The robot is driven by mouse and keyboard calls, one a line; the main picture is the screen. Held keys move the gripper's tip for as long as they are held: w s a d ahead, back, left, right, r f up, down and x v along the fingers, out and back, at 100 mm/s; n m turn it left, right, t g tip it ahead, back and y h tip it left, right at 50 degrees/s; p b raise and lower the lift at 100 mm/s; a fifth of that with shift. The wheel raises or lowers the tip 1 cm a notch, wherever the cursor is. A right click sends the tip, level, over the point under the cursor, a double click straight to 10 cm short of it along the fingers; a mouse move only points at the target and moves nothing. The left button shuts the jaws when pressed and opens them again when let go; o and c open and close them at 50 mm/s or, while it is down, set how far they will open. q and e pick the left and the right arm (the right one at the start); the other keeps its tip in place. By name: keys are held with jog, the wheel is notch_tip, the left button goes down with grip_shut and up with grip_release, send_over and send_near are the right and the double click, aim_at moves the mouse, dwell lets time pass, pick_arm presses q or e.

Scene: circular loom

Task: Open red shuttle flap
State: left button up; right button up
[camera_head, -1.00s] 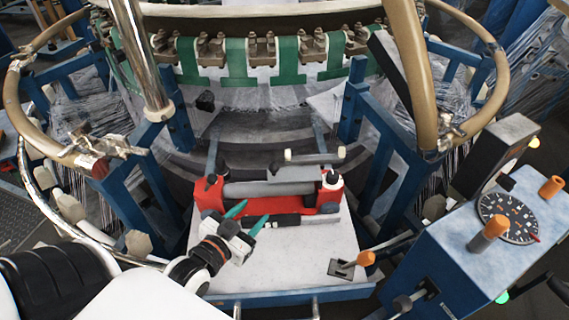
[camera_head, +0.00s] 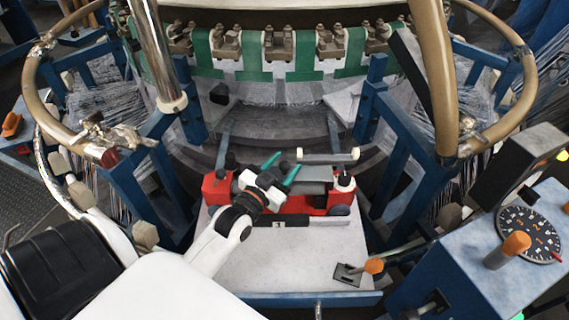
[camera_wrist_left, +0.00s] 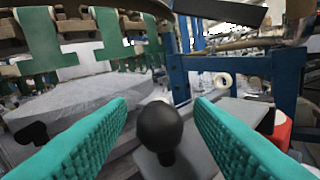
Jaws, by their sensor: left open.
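The red shuttle (camera_head: 216,190) lies on the pale platform (camera_head: 285,265) in front of the loom. Its grey top piece (camera_head: 317,173) shows right of my left gripper; I cannot tell for sure which part is the flap. My left gripper (camera_head: 281,168) is over the middle of the shuttle, hiding part of it, with teal fingers apart and empty. In the left wrist view, a round black knob (camera_wrist_left: 160,127) shows between the spread fingers; I cannot tell if they touch it. My right gripper is not in view.
A small orange-handled lever (camera_head: 373,266) stands at the platform's front right. The blue control box (camera_head: 470,265) with a dial is at the right. Blue frame posts flank the platform.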

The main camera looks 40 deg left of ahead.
aim_at(301, 173)
pick_arm(q)
jog(key=shift+w, duration=0.3)
grip_shut()
jog(key=r+m+g+p, duration=0.1)
jog(key=r+p, duration=0.1)
jog(key=p, duration=0.2)
jog(key=w+d+r+m+g+p, duration=0.1)
jog(key=p, duration=0.4)
jog(key=d+r+m+p, duration=0.1)
jog(key=r+p, duration=0.1)
jog(key=p, duration=0.3)
jog(key=shift+w+d+r+m+g+y, duration=0.1)
jog(key=shift+w+r+m+g+y, duration=0.2)
jog(key=shift+r+m+g+y, duration=0.1)
jog(key=shift+w+d+p, duration=0.1)
jog(key=shift+d+p, duration=0.05)
jog(key=shift+p, duration=0.3)
jog(key=shift+w+d+r+p, duration=0.3)
jog(key=shift+d+r+p, duration=0.1)
jog(key=shift+p, duration=0.15)
